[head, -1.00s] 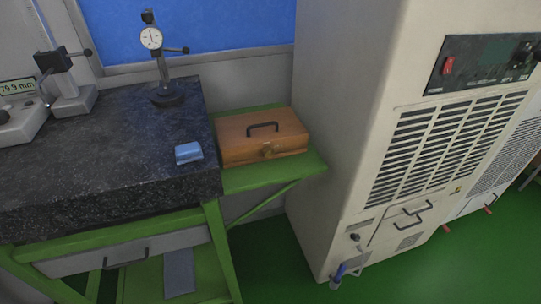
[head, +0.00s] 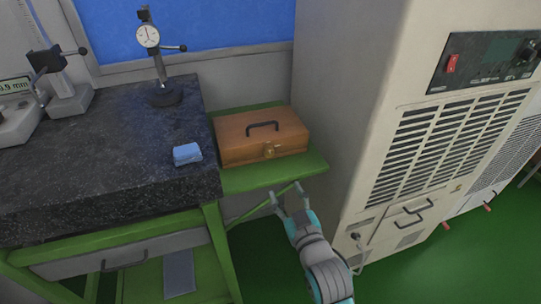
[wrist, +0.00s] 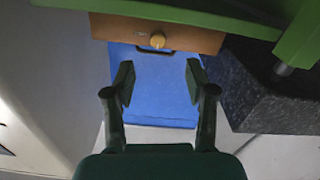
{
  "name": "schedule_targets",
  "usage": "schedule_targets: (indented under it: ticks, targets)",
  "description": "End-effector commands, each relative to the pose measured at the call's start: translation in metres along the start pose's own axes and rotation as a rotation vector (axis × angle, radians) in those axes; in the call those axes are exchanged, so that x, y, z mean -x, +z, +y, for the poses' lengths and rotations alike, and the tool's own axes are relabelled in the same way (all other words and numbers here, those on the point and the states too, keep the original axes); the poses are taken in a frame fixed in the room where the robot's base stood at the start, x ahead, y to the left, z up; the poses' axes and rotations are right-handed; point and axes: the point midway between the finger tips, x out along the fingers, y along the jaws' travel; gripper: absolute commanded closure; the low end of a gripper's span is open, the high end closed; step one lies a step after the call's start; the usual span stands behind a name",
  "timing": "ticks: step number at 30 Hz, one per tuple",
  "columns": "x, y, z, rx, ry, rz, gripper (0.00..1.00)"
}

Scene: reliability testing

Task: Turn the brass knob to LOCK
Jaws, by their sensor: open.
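The brass knob (head: 268,150) sits on the front face of a brown wooden box (head: 231,152), below the box's black top handle (head: 262,125). In the wrist view the knob (wrist: 157,40) shows as a round yellowish disc on the box front (wrist: 205,40), with a small mark beside it too small to read. My gripper (head: 289,195) is in front of and below the box in the head view, apart from the knob. Its two fingers (wrist: 160,82) are spread with nothing between them.
The box stands on a green shelf (head: 300,172) whose edge lies between it and my gripper in the head view. A black granite table (head: 90,150) with a blue block (head: 187,153) and a dial gauge (head: 148,36) is at left. A tall beige cabinet (head: 345,110) stands at right.

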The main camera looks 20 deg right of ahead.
Motion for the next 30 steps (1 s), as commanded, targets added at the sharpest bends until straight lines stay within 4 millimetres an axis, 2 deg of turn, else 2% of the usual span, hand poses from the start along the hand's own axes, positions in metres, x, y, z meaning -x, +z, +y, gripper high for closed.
schedule_targets:
  ticks: [3,6,11,24,30]
  targets:
    - [-0.015,-0.015,0.003,0.008,0.002,0.012,0.44]
    - [-0.020,-0.020,0.004,0.011,0.003,0.014,0.44]
    - [-0.032,-0.021,0.004,0.012,0.003,0.014,0.44]
    - [-0.102,-0.022,0.004,0.011,0.003,0.015,0.44]
    - [-0.122,-0.021,0.004,0.011,0.003,0.014,0.44]
